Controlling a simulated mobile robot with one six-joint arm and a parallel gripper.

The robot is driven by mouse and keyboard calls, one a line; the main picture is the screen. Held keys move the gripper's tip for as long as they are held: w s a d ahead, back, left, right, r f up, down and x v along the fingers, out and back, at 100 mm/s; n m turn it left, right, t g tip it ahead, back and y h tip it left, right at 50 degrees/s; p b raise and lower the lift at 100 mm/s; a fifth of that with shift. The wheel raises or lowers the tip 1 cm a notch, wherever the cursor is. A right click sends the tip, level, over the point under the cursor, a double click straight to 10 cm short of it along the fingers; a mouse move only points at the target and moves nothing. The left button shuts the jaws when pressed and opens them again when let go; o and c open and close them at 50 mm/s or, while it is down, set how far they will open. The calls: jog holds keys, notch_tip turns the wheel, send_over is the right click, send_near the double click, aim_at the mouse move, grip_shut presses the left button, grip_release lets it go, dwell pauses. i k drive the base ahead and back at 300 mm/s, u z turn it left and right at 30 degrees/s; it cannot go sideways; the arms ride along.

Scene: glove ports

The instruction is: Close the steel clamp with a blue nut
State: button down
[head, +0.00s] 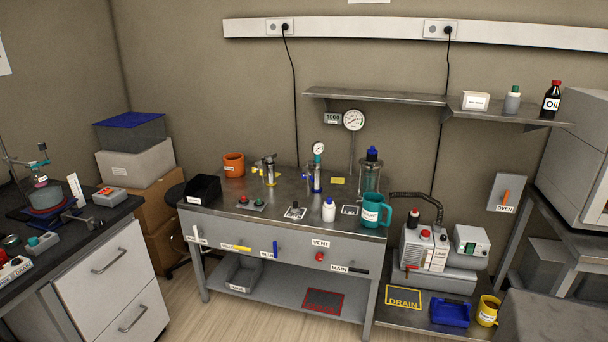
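I cannot surely make out the steel clamp with a blue nut at this size. On the steel table (235,190), a small metal fitting with yellow parts (268,170) stands at the back. To its right is a metal fitting with a gauge on top and blue and yellow parts (316,180). A glass vessel with a blue top (372,172) stands further right. A blue handle (275,249) is on the table's front. My gripper is not in view.
An orange mug (234,164), a black bin (203,189), a white bottle (329,210) and a teal mug (375,211) crowd the table. A dark bench (95,225) with a stand and flask is at left. A pump (425,250) sits at right. Floor shows in front.

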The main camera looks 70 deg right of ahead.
aim_at(308, 174)
jog(key=z, duration=0.5)
jog(key=i, duration=1.25)
jog(key=u, duration=0.05)
